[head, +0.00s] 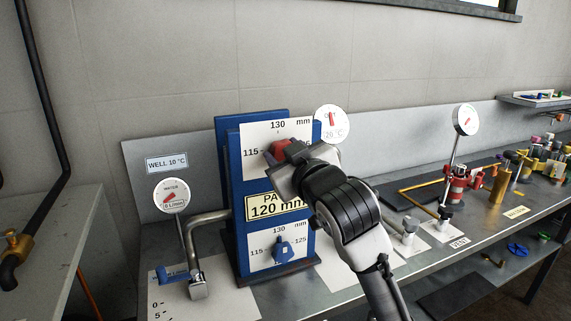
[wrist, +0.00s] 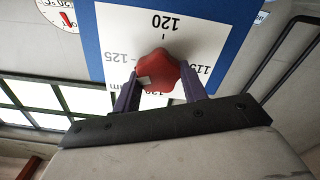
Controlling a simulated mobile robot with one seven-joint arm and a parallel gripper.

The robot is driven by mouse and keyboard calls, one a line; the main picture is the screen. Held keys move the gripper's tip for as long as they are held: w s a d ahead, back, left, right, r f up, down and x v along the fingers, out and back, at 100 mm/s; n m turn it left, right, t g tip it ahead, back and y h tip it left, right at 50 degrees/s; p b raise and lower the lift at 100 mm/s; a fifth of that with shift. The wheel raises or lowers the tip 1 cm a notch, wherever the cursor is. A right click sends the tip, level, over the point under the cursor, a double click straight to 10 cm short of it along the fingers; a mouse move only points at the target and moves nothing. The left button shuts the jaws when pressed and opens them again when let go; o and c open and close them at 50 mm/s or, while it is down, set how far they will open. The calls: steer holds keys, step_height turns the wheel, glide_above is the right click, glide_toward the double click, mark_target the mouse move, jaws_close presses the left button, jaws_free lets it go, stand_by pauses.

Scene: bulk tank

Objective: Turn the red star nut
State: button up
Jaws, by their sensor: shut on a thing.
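The red star nut (wrist: 158,70) sits on the white upper dial plate (wrist: 115,40) of the blue stand (head: 232,190). In the head view only part of the red nut (head: 280,146) shows beside my gripper. My gripper (wrist: 160,92) is shut on the nut, one dark finger on each side. The dial plate carries marks such as 115, 120, 125 and 130 mm; the wrist view shows them upside down. A small pale mark shows on the nut's lower left side in the wrist view.
A blue star knob (head: 284,250) is on the lower dial plate. A water gauge (head: 172,195) and a blue lever valve (head: 180,274) stand left of the stand. Gauge posts, a red fitting (head: 458,184) and brass parts are on the bench to the right.

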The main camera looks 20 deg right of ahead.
steer(key=n+b, duration=0.1)
steer(key=n, duration=0.1)
steer(key=n+b, duration=0.2)
steer(key=n, duration=0.1)
steer(key=n+b, duration=0.2)
steer(key=shift+a+f, duration=0.15)
steer(key=shift+f, duration=0.2)
steer(key=n+b, duration=0.2)
steer(key=n, duration=0.4)
steer(key=shift+b, duration=0.35)
steer(key=shift+n, duration=0.4)
steer(key=o, duration=1)
steer(key=shift+c, duration=0.2)
steer(key=shift+r, duration=0.1)
